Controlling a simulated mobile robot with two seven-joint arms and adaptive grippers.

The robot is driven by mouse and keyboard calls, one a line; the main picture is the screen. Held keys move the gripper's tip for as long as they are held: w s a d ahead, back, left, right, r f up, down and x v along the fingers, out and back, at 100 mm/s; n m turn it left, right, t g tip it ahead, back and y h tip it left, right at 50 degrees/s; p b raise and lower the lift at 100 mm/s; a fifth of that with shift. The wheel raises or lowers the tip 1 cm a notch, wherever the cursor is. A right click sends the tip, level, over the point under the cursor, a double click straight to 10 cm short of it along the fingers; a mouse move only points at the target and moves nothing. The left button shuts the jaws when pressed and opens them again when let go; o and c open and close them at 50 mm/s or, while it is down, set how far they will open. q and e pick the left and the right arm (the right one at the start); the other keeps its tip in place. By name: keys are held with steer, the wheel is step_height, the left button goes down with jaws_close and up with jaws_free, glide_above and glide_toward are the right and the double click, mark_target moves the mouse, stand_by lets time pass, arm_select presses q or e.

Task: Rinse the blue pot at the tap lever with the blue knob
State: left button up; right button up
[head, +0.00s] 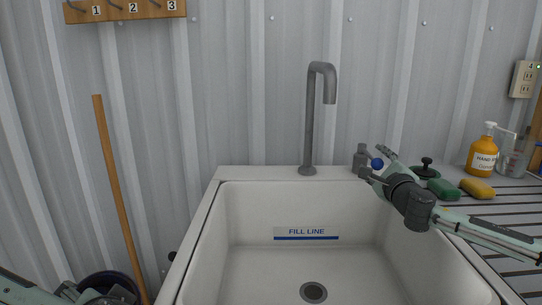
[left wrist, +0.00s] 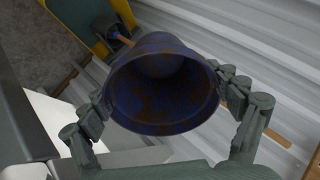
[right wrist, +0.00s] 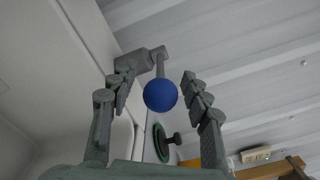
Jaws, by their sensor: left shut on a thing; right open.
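The tap's blue knob (head: 377,163) sits on the grey tap lever body (head: 361,157) at the sink's back right rim. My right gripper (head: 372,165) is open with its fingers close around the knob. In the right wrist view the knob (right wrist: 160,95) lies between the open fingers (right wrist: 158,86), with no clear contact. The blue pot (left wrist: 165,85), with brown stains, is held by my left gripper (left wrist: 165,98), its mouth toward the camera. In the head view the pot (head: 108,284) is low at the left, partly cut off. The grey spout (head: 322,68) rises behind the sink.
The white sink (head: 225,240) is empty, with a fill line label (head: 306,233) and a drain (head: 313,292). A wooden handle (head: 118,190) leans at the left wall.

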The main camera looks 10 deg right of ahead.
jaws_close()
stand_by(0.4)
